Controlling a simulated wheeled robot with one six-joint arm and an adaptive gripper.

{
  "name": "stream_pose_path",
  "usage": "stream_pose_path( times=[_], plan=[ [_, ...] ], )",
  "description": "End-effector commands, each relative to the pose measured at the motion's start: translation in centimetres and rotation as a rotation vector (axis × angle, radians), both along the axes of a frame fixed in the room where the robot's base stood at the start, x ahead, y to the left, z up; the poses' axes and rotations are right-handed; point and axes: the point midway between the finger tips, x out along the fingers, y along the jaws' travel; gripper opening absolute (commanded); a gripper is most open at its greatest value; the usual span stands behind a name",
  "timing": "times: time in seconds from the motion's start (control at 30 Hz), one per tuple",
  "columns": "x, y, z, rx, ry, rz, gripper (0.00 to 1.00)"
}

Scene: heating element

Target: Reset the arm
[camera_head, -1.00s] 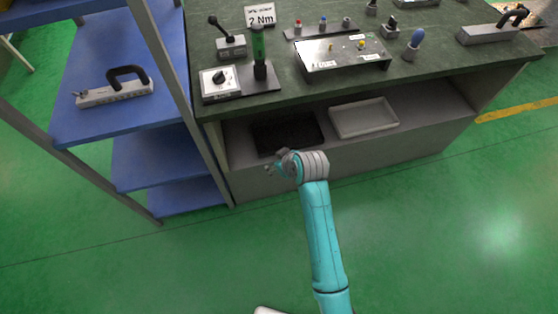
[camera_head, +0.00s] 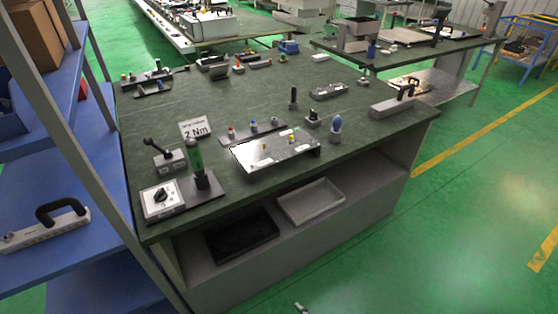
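My arm is almost wholly out of the picture. Only a small grey tip, which looks like part of my gripper (camera_head: 301,308), shows at the bottom edge over the green floor, in front of the workbench (camera_head: 225,105). Its fingers cannot be made out, so I cannot tell whether it is open or shut, or whether it holds anything. The rest of the arm is hidden below the picture.
The dark-topped bench carries a metal plate fixture (camera_head: 275,155), a green-handled tool (camera_head: 194,155) and a control box (camera_head: 161,198). Black (camera_head: 242,237) and grey (camera_head: 311,202) trays lie on its lower shelf. A blue rack (camera_head: 45,175) stands left. Floor is clear at right.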

Motion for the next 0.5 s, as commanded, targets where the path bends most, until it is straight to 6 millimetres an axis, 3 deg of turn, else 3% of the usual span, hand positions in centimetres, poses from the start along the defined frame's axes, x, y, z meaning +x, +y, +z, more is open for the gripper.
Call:
stream_pose_path(
  times=[0.03, 0.27, 0.5],
  plan=[
    [-1.6, -1.4, -0.2, 0.007, -0.009, -0.03, 0.69],
    [-7.7, -6.3, 0.9, 0.049, -0.086, -0.159, 0.69],
    [-14.1, -10.3, 4.1, 0.093, -0.172, -0.279, 0.69]
  ],
)
